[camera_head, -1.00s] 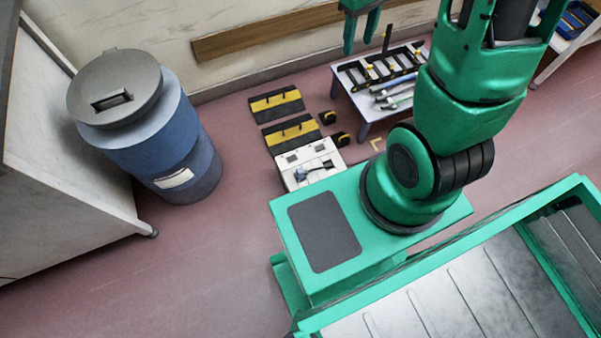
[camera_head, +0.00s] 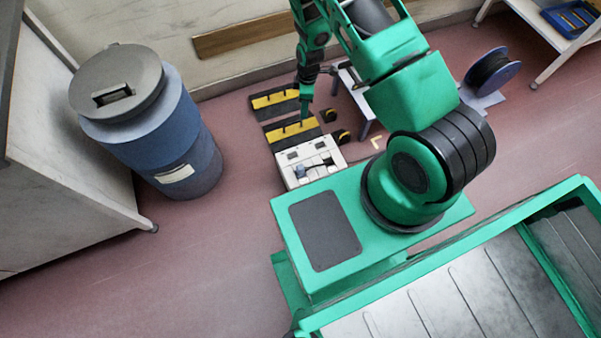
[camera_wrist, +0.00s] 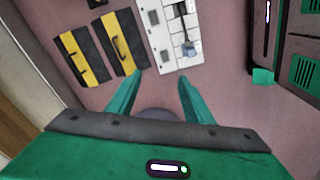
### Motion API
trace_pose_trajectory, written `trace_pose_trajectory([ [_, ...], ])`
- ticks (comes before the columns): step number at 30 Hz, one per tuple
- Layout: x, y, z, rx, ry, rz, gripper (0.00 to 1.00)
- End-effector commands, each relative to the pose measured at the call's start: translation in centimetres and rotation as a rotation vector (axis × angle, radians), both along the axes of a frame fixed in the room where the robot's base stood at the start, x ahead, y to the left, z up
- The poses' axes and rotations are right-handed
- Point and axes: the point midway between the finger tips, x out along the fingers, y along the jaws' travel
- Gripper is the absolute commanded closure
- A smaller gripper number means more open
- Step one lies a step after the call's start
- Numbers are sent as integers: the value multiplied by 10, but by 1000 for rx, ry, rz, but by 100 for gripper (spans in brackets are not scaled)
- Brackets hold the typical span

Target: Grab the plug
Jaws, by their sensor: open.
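The plug appears to be the small blue-grey piece (camera_head: 301,171) on the white socket panel (camera_head: 286,178) lying on the floor. In the wrist view the blue-grey plug (camera_wrist: 187,50) sits on the panel (camera_wrist: 147,40), ahead of and slightly right of my right fingertip. My gripper (camera_wrist: 160,80) is open and empty, its two green fingers spread apart just short of the panel's near edge in the picture. In the head view my gripper (camera_head: 306,110) hangs over the black-and-yellow plates, behind the panel, and is clear of the plug.
Two black-and-yellow striped plates (camera_head: 275,99) with handles lie behind the panel. Small black-and-yellow blocks (camera_head: 341,136) lie right of it. A blue barrel (camera_head: 190,150) stands left. A cable spool (camera_head: 492,70) is at right. My arm mostly hides a small table (camera_head: 347,82). Open floor lies left of the panel.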

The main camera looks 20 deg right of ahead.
Motion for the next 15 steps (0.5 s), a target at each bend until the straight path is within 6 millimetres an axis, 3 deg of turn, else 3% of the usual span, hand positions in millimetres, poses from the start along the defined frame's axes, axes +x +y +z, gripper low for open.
trace_pose_trajectory([
  [1, -6, 6, -23, 3, 6, 42, 53],
  [9, -44, 33, -127, 35, 1, 268, 53],
  [15, -74, 44, -182, 57, -7, 392, 53],
])
